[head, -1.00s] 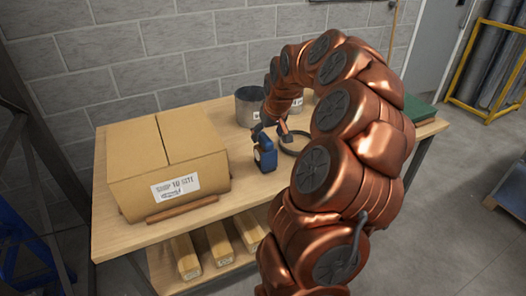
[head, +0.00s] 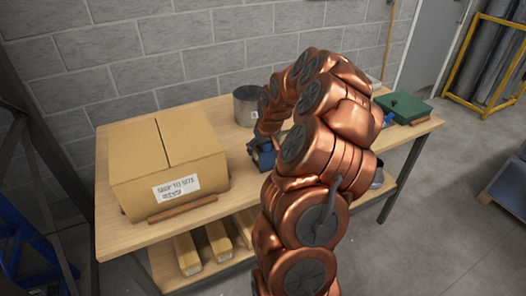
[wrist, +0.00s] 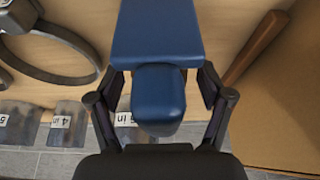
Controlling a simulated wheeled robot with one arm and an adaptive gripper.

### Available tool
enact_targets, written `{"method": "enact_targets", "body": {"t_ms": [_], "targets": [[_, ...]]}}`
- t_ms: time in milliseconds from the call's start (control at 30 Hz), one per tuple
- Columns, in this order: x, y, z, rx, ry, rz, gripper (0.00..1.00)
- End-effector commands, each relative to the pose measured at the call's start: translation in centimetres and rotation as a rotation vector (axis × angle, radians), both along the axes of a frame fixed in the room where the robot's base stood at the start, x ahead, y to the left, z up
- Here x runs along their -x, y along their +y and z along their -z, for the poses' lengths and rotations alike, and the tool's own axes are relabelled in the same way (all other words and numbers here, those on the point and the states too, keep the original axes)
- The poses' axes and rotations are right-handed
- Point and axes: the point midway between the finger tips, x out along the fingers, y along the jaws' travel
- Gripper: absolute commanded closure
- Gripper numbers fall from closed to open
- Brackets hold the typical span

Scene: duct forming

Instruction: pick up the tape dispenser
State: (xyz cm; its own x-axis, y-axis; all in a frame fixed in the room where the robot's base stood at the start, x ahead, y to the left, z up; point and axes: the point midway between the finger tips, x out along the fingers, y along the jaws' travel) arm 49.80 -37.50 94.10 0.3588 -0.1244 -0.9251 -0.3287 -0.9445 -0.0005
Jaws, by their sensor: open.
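A blue object that I take to be the tape dispenser (head: 264,156) stands on the workbench, right of the cardboard box. My arm hides part of it in the head view. In the wrist view, the dispenser (wrist: 160,35) has a wide block at the top and a narrower rounded part in the middle. My gripper (wrist: 160,86) is open, with one finger on each side of that narrower part. Gaps show beside it, and I cannot tell whether either finger touches it. The fingertips are mostly hidden in the head view.
The cardboard box (head: 165,165) and a wooden strip (wrist: 256,45) lie close beside the dispenser. A dark ring (wrist: 50,50) lies on its other side. A grey metal cylinder (head: 246,108) stands behind. A green case (head: 403,107) is at the bench's right end.

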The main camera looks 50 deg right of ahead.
Motion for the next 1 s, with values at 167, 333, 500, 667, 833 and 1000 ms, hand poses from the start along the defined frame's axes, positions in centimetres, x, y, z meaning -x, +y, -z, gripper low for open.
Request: {"method": "enact_targets", "body": {"t_ms": [167, 333, 500, 667, 833, 1000], "targets": [[-0.03, -0.04, -0.03, 0.002, -0.002, 0.000, 0.21], [-0.04, -0.05, -0.05, 0.002, -0.002, 0.000, 0.38], [-0.05, -0.05, -0.07, 0.002, -0.003, 0.001, 0.55], [-0.05, -0.04, -0.08, 0.002, -0.003, 0.000, 0.72], [-0.05, -0.04, -0.08, 0.002, -0.003, 0.000, 0.90], [-0.06, -0.05, -0.11, 0.002, -0.003, 0.000, 1.00]]}}
